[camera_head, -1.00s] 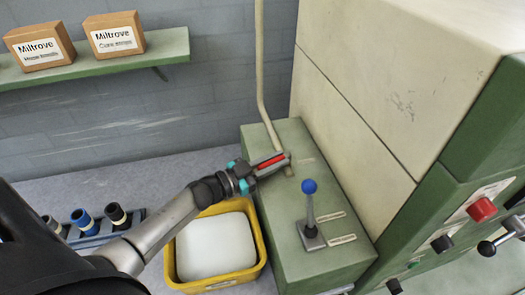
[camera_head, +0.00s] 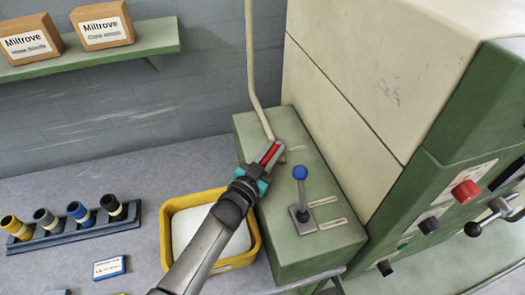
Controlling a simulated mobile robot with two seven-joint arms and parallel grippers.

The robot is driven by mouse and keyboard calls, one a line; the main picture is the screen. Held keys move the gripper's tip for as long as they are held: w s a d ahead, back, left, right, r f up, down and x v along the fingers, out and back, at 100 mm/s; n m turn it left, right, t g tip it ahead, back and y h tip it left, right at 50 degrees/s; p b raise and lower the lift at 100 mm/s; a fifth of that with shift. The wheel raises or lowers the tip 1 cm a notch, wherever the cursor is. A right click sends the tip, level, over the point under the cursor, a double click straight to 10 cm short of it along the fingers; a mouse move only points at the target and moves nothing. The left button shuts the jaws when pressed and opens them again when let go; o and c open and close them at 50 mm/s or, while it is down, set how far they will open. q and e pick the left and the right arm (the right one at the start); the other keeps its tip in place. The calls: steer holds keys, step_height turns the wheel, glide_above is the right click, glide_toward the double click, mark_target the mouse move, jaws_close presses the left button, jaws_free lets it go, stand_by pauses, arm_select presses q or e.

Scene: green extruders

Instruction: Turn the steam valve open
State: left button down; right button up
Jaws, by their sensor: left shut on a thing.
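The steam valve's red handle (camera_head: 270,153) shows at the foot of the beige pipe (camera_head: 252,70), on top of the green box (camera_head: 310,240). My left gripper (camera_head: 272,152) is shut on the red handle, with its fingers along both sides of it. The handle and fingers point up and to the right, toward the pipe's foot. The valve body is mostly hidden by the fingers. My right gripper is not in view.
A blue-knobbed lever (camera_head: 300,173) stands upright on the green box, close right of my gripper. A yellow bin (camera_head: 168,235) with white contents lies under my left forearm. The tall machine (camera_head: 345,110) bounds the right. A rack (camera_head: 65,242) of several rollers stands left.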

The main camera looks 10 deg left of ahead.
arm_select(q)
steer(key=shift+f, duration=0.1)
stand_by(0.4)
steer(key=c, duration=0.8)
jaws_free()
steer(key=shift+s, duration=0.1)
steer(key=v, duration=1.5)
